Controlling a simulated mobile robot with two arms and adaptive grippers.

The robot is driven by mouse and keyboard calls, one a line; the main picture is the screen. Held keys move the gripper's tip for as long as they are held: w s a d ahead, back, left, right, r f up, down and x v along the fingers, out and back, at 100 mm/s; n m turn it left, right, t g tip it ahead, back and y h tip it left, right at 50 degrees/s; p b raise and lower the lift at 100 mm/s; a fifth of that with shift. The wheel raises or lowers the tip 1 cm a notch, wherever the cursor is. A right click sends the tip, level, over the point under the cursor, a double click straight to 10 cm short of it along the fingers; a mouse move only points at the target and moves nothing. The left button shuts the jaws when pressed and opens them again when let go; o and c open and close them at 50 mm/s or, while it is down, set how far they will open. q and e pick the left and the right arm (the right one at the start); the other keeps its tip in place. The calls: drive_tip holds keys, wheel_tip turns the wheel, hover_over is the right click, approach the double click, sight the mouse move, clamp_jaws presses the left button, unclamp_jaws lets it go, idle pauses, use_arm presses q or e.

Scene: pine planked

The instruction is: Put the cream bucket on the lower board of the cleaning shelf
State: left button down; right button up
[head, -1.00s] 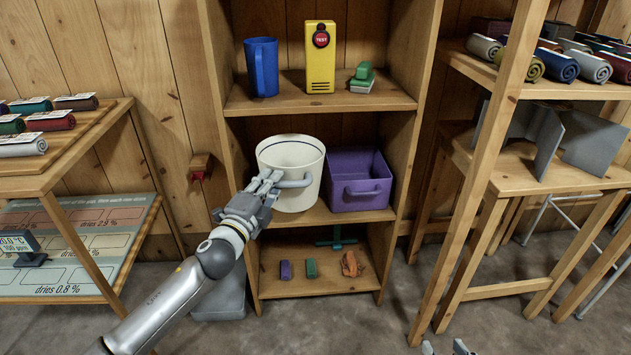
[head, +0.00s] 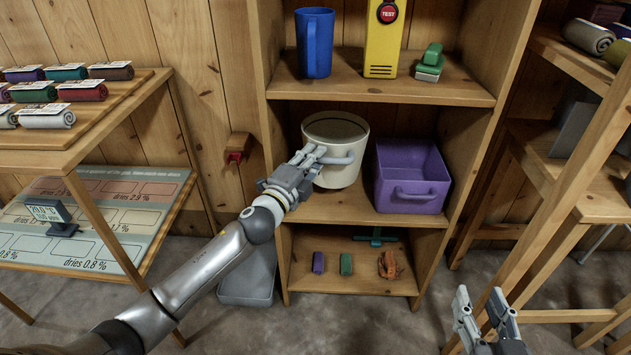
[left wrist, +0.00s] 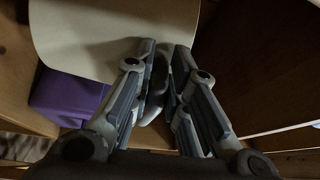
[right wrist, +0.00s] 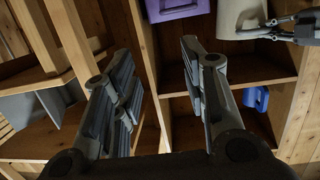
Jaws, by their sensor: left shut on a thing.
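The cream bucket (head: 336,168) is in the middle compartment of the wooden cleaning shelf (head: 345,213), left of the purple basin. It stands roughly upright; I cannot tell whether its base touches the board. My left gripper (head: 318,160) is shut on the grey handle (head: 338,160) at its front. In the left wrist view the fingers (left wrist: 160,85) close around the handle, against the pale bucket wall (left wrist: 105,30). My right gripper (head: 482,305) is open and empty, low in front of the shelf; its spread fingers (right wrist: 155,75) also show in the right wrist view.
A purple basin (head: 412,170) stands close right of the bucket. The board above holds a blue jug (head: 315,45), a yellow tester (head: 384,40) and a green brush (head: 430,62). Small items lie on the bottom board (head: 350,283).

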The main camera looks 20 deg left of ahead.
use_arm(q)
wheel_tip(320, 180, down, 6)
drive_tip(key=b, duration=0.3)
drive_tip(key=shift+r, duration=0.1)
drive_tip(key=c, duration=1.9)
unclamp_jaws()
drive_tip(key=shift+f, duration=0.2)
drive_tip(key=o, duration=0.5)
use_arm(e)
drive_tip(key=s+a+r+t+y, duration=0.1)
drive_tip(key=s+r+t+y, duration=0.2)
drive_tip(key=r+t, duration=0.6)
wheel_tip(320, 180, up, 5)
drive_tip(key=shift+r, duration=0.15)
use_arm(q)
drive_tip(key=shift+s, duration=0.1)
use_arm(e)
drive_tip(key=shift+a, duration=0.1)
